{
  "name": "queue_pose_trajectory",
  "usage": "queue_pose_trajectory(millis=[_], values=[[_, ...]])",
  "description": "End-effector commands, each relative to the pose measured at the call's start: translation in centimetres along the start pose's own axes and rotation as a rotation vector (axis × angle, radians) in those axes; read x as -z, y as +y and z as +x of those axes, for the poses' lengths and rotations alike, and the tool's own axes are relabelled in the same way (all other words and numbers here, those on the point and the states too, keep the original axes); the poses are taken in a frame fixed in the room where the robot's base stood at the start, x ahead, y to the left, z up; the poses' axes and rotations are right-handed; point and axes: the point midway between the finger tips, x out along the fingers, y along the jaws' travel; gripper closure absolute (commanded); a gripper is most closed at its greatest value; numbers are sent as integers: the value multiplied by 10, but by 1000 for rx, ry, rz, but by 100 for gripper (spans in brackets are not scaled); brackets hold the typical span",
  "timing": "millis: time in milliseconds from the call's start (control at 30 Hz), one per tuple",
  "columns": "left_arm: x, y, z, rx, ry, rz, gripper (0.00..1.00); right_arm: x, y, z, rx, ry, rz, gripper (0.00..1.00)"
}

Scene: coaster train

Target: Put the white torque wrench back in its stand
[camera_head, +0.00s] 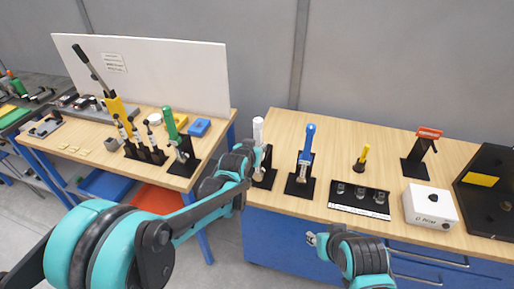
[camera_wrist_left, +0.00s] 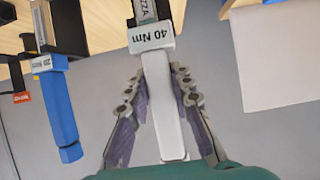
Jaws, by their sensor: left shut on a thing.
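The white torque wrench (camera_head: 258,130) stands about upright above its black stand (camera_head: 268,181) at the left end of the right-hand bench. In the left wrist view, its white handle (camera_wrist_left: 160,105) carries a "40 Nm" label and lies between the fingers. My left gripper (camera_head: 258,152) is shut on this handle. The left gripper also shows in the wrist view (camera_wrist_left: 158,82). The arm hides the wrench's lower part, so I cannot tell whether it sits in the stand. My right gripper (camera_head: 312,238) is low in front of the bench; its finger state is unclear.
A blue torque wrench (camera_head: 307,142) stands in its own black stand just right. Further right are a yellow-handled tool (camera_head: 363,155), a black socket tray (camera_head: 359,200) and a white box (camera_head: 430,205). The left bench holds a green-handled wrench (camera_head: 170,124). A gap separates the benches.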

Motion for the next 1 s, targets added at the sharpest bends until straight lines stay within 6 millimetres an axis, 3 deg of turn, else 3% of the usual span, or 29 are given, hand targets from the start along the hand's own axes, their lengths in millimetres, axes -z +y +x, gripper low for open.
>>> queue_pose_trajectory(millis=[1000], values=[[14, 0, 25, 0, 3, 0, 100, -1, 0, 2, 0, 0, 0, 63]])
